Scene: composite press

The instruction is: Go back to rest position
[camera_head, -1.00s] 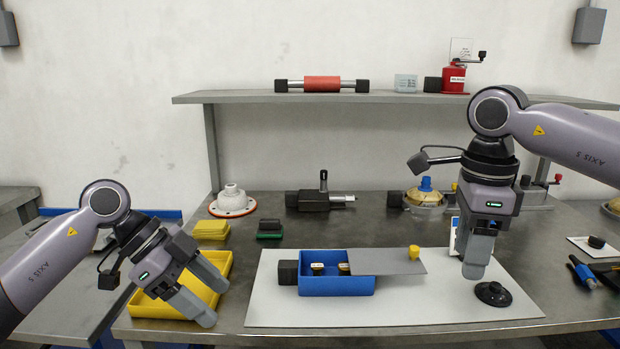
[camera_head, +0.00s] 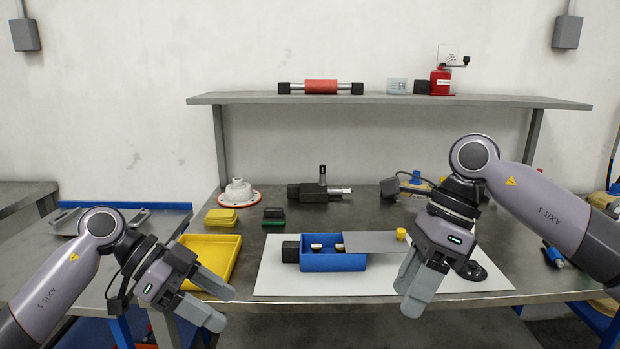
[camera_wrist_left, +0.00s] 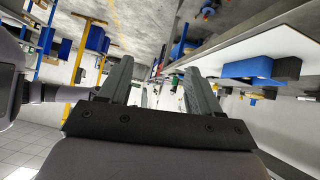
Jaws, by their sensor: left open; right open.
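My left gripper (camera_head: 215,305) is open and empty, held in front of the table's front edge beside the yellow tray (camera_head: 232,266). Its two spread fingers also show in the left wrist view (camera_wrist_left: 158,85), with nothing between them. My right gripper (camera_head: 412,290) is open and points down at the right part of the white mat (camera_head: 275,284). It hides part of the mat and partly covers a black round knob (camera_head: 474,271). No object shows between its fingers.
A blue box (camera_head: 335,262) with a grey sliding lid (camera_head: 378,242) and yellow knob stands on the mat. Behind are yellow blocks (camera_head: 221,217), a white flanged part (camera_head: 238,193) and a black clamp (camera_head: 312,192). A shelf (camera_head: 400,99) runs above. The floor before the table looks clear.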

